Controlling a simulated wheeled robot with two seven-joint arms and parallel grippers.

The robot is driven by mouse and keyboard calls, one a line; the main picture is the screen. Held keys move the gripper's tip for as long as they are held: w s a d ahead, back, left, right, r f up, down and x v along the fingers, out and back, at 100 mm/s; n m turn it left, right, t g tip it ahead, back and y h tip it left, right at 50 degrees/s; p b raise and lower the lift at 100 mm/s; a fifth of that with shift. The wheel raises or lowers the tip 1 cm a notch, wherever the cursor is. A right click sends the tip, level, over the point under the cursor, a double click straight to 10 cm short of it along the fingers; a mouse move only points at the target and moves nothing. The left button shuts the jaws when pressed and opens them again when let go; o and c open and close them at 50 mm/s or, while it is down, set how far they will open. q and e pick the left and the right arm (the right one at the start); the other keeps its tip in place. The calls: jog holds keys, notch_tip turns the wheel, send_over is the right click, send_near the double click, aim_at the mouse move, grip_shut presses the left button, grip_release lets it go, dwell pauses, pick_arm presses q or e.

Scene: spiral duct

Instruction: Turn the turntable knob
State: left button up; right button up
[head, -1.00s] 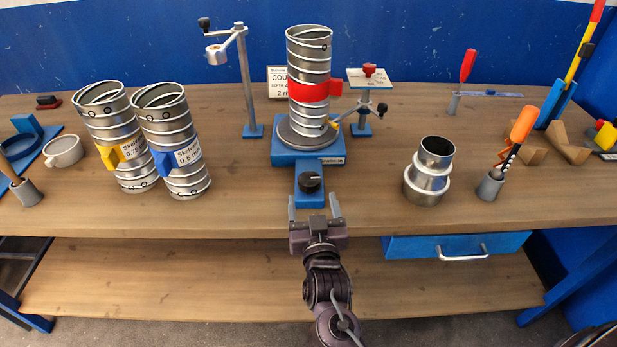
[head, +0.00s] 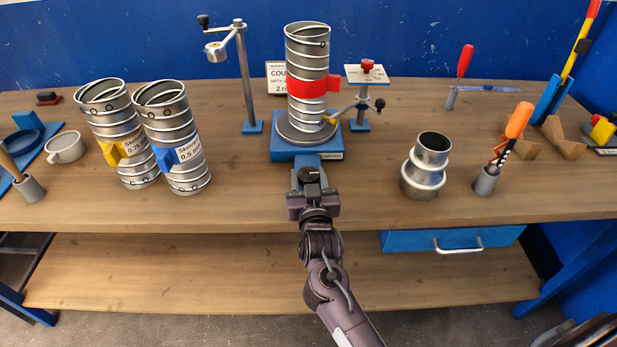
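The turntable (head: 283,155) has a blue base at the back middle of the bench. A spiral duct (head: 307,62) with a red band stands upright on its grey disc. The black knob (head: 308,174) sits on the blue block in front of the base. My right gripper (head: 308,180) is at the knob, its fingers on either side of it. The fingers look spread around the knob; I cannot tell whether they touch it. The gripper body hides most of the blue block. My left gripper is not in view.
Two spiral ducts with a yellow tag (head: 123,147) and a blue tag (head: 172,155) stand left. A crank post (head: 246,80) and a small stand (head: 360,122) flank the turntable. A stepped metal fitting (head: 425,165) stands right. The bench front is clear.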

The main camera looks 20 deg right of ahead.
jog(key=c, duration=0.4)
jog(key=shift+y, duration=0.3)
jog(key=n+y+p, duration=0.1)
jog(key=n+y, duration=0.1)
jog(key=y, duration=0.1)
jog(key=shift+d+r+n+y, duration=0.1)
jog(key=shift+n+y, duration=0.3)
jog(key=shift+n+g+y, duration=0.3)
jog(key=shift+n+y, duration=1.4)
jog(key=shift+y, duration=1)
jog(key=o, duration=1)
